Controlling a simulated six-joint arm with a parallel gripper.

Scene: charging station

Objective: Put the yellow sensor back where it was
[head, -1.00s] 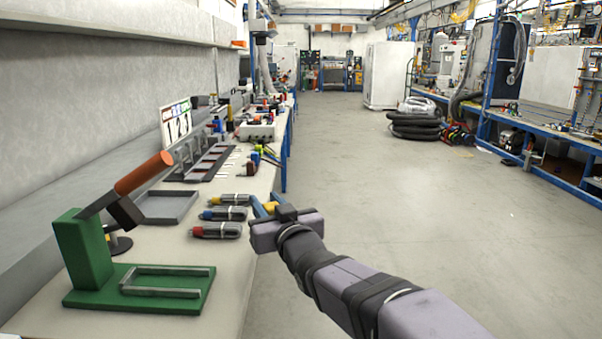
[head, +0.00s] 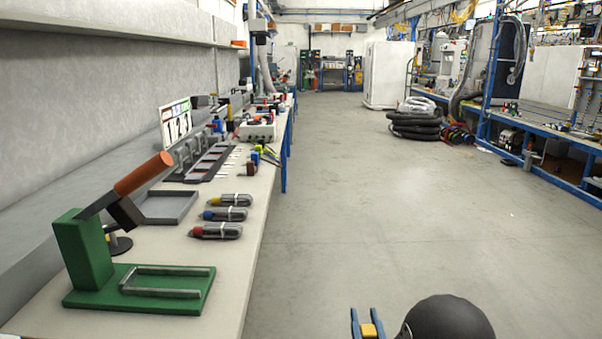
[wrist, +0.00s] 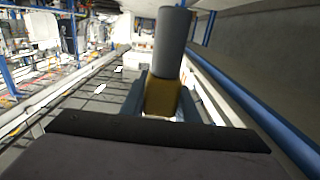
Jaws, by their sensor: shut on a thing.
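My gripper (head: 367,318) is low in the head view, over the open floor to the right of the bench, with its two blue fingers upright. It is shut on the yellow sensor (head: 369,330), of which only a small yellow part shows there. In the wrist view the yellow sensor (wrist: 162,97) sits between the blue fingers, with a grey cylinder standing up from its yellow part. Three dark grey pieces lie side by side on the bench, one with a red end (head: 200,231), one with a blue end (head: 210,215) and one with a yellow end (head: 216,201).
A green lever press (head: 90,255) stands at the near end of the bench (head: 235,275). Behind it are a grey tray (head: 185,217), a dark slotted rack (head: 208,162) and a numbered sign (head: 176,122).

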